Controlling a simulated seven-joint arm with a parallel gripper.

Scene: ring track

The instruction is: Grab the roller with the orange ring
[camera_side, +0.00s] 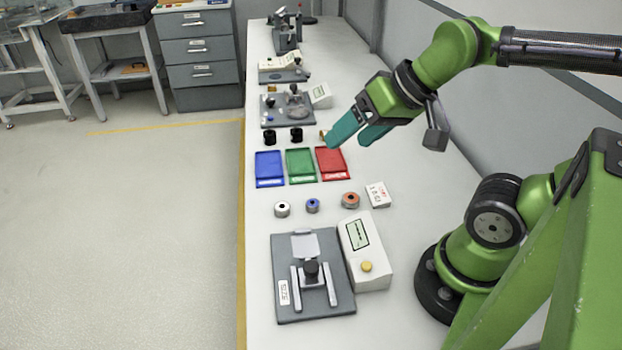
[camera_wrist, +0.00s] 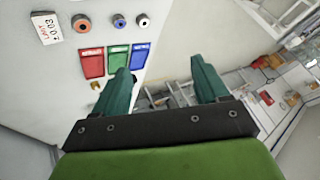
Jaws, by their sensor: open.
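The roller with the orange ring (camera_side: 350,200) stands on the white bench, right of the blue-ringed roller (camera_side: 312,205) and the grey-white roller (camera_side: 282,209). In the wrist view the orange-ringed roller (camera_wrist: 81,23) is at the upper left, next to a small white label block (camera_wrist: 47,27). My gripper (camera_side: 352,135) is in the air near the red tray, behind the orange-ringed roller in the side view. Its two teal fingers are apart and nothing is between them (camera_wrist: 165,80).
Blue (camera_side: 269,168), green (camera_side: 300,165) and red (camera_side: 331,162) trays lie in a row behind the rollers. The label block (camera_side: 378,195) sits right of the orange-ringed roller. A grey fixture (camera_side: 330,300) and a white box with a screen (camera_side: 365,255) are in front.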

